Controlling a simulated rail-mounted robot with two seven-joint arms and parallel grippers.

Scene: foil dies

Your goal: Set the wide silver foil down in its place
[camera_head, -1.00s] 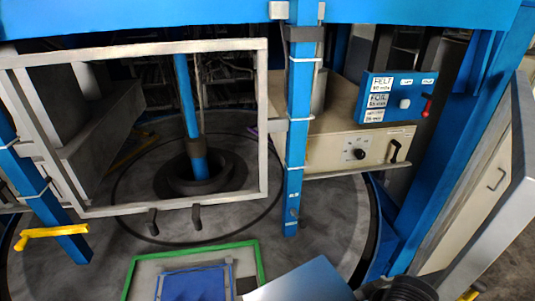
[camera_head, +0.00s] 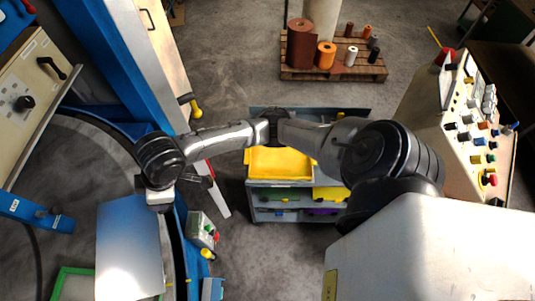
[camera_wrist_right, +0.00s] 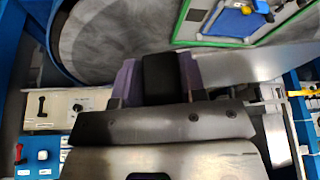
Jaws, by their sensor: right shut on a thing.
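The wide silver foil (camera_head: 130,245) is a flat, shiny sheet with a bluish reflection, at the lower left of the head view. My right gripper (camera_head: 160,195) is shut on its upper right edge and holds it above the grey round floor plate. A shiny strip of the foil (camera_wrist_right: 250,66) shows beside my right gripper (camera_wrist_right: 162,78) in the right wrist view. A green-edged frame (camera_head: 75,283) lies at the foil's lower left; its blue inner part shows in the wrist view (camera_wrist_right: 236,22). My left gripper is out of view.
A blue post (camera_head: 110,70) and a beige control box (camera_head: 30,85) stand at the left. A cart with a yellow tray (camera_head: 280,162) stands beyond my right arm. A pallet (camera_head: 325,74) of several rolls is at the back. A button console (camera_head: 450,125) stands right.

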